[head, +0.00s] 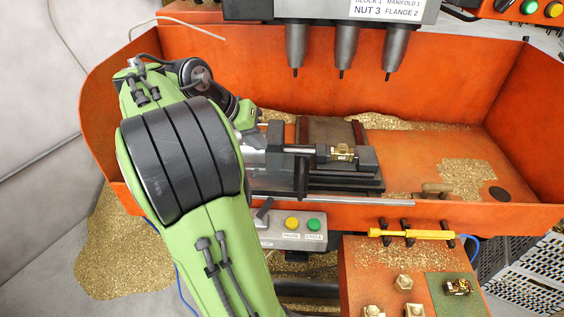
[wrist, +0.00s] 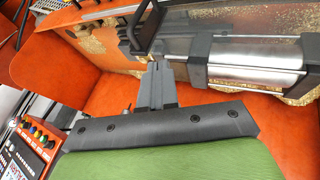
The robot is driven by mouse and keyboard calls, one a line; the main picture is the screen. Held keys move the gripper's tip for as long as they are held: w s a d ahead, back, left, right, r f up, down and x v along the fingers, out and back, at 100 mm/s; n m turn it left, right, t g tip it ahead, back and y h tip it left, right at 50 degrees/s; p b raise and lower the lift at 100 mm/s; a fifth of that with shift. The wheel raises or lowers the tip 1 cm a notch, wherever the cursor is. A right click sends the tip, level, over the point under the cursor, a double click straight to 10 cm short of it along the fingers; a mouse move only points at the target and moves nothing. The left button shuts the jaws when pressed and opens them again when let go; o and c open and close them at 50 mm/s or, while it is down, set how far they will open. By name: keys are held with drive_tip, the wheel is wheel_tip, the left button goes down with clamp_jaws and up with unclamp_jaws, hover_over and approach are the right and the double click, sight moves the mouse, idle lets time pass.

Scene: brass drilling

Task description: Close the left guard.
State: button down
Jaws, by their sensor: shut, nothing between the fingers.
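My gripper (wrist: 157,68) is shut and empty in the wrist view, its grey fingers pointing at the machine bed. Just beyond the fingertips is a black handle-like frame (wrist: 146,28). I cannot tell whether the fingers touch it.
A vise (head: 345,180) holds a brass part (head: 342,152) below three drill spindles (head: 341,50). Orange tray walls (head: 440,75) surround the bed, which has brass chips. A button box (head: 292,240) and an orange side table (head: 370,275) with brass parts stand in front.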

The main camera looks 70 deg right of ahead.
sight(290, 158)
drive_tip(key=shift+s+d+f+b, duration=0.55)
drive_tip(key=shift+s+d+f, duration=0.15)
drive_tip(key=shift+s+f, duration=0.45)
drive_tip(key=shift+s+d+f+b, duration=0.55)
drive_tip(key=shift+s+d+f, duration=0.3)
drive_tip(key=shift+f, duration=0.4)
drive_tip(key=shift+s+d+f+b, duration=0.55)
drive_tip(key=shift+s+d+f, duration=0.05)
drive_tip(key=shift+s+f, duration=0.6)
